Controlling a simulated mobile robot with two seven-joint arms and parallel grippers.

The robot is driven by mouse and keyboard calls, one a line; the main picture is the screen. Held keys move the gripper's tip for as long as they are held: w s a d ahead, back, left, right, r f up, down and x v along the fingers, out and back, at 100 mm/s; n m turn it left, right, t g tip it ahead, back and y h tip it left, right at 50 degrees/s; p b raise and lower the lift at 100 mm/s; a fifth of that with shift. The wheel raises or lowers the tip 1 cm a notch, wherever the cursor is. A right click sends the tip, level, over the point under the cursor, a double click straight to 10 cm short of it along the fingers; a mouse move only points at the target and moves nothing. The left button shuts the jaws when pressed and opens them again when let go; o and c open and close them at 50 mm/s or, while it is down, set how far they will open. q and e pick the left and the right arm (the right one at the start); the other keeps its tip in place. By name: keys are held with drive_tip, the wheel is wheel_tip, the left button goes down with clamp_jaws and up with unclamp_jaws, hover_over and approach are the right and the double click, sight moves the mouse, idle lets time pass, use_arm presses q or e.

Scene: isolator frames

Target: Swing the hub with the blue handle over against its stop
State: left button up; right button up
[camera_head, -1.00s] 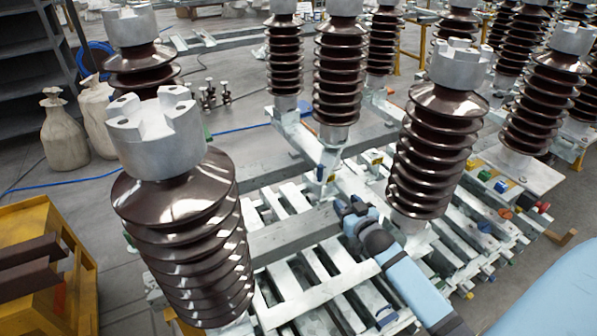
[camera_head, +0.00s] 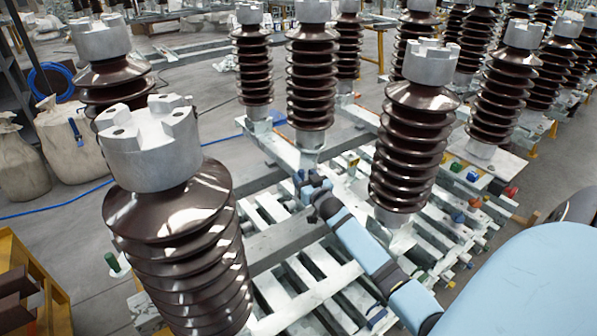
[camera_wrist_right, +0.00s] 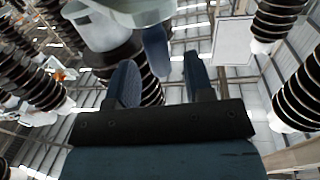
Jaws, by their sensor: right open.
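My right gripper (camera_head: 307,188) reaches in from the lower right in the head view. It is just below the foot of a brown ribbed insulator (camera_head: 311,75). In the right wrist view the gripper (camera_wrist_right: 160,82) is open, with its two dark blue fingers apart. A blue handle (camera_wrist_right: 156,50) hangs down from a pale grey hub (camera_wrist_right: 105,25) and shows between the fingertips. I cannot tell whether either finger touches it. In the head view the gripper largely hides this spot, and the hub's stop cannot be made out. My left gripper is not in view.
A large brown insulator with a grey slotted cap (camera_head: 150,148) stands close at the left. Another insulator (camera_head: 412,140) stands right beside my right forearm. A slatted metal frame (camera_head: 290,290) lies below. A yellow cart (camera_head: 50,300) is at the lower left.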

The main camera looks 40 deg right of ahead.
drive_tip(key=shift+x, duration=2.15)
drive_tip(key=shift+c, duration=0.5)
drive_tip(key=shift+s, duration=0.1)
clamp_jaws()
